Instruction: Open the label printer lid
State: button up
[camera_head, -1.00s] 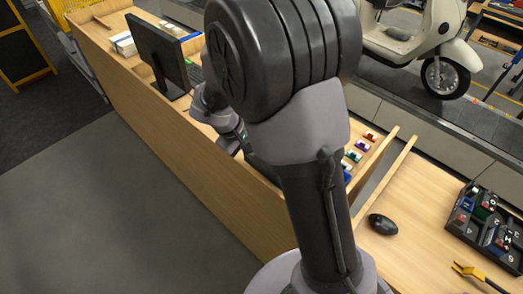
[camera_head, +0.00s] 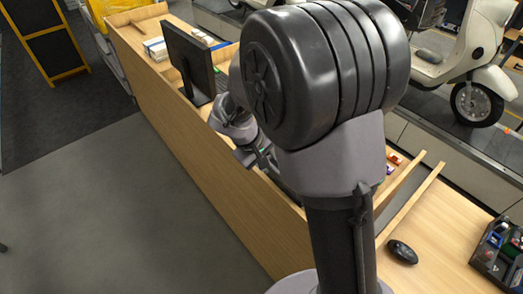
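I cannot make out a label printer or its lid in the head view. My own arm covers the middle of the picture and hides part of the wooden counter (camera_head: 190,130). The end of my arm, with my gripper (camera_head: 268,163), is partly visible behind the large dark joint, low near the counter's near edge. Its fingers are too small and too covered to read, and I cannot tell whether it holds or touches anything.
A dark monitor (camera_head: 187,62) stands on the counter, left of my arm. A black mouse (camera_head: 402,252) and a dark tray of small items (camera_head: 490,262) lie at the lower right. A cream scooter (camera_head: 465,60) stands behind. The grey floor (camera_head: 110,210) at left is open.

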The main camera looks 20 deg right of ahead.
jog(key=p+v, duration=0.2)
jog(key=v, duration=1.4)
jog(key=shift+r, duration=0.2)
jog(key=s+a+f+m+t+y+b, duration=0.1)
jog(key=s+f+m+t+y+b, duration=0.1)
jog(key=s+f+b, duration=0.7)
jog(key=s+a+f+m+t+y+b, duration=0.1)
jog(key=s+f+m+y+b, duration=0.3)
jog(key=s+f+b, duration=0.5)
notch_tip(320, 180, down, 3)
jog(key=m+t+b, duration=0.1)
jog(key=m+b, duration=0.1)
jog(key=b, duration=0.5)
jog(key=shift+a+f+y, duration=0.25)
jog(key=shift+a+y, duration=0.1)
jog(key=shift+y, duration=0.05)
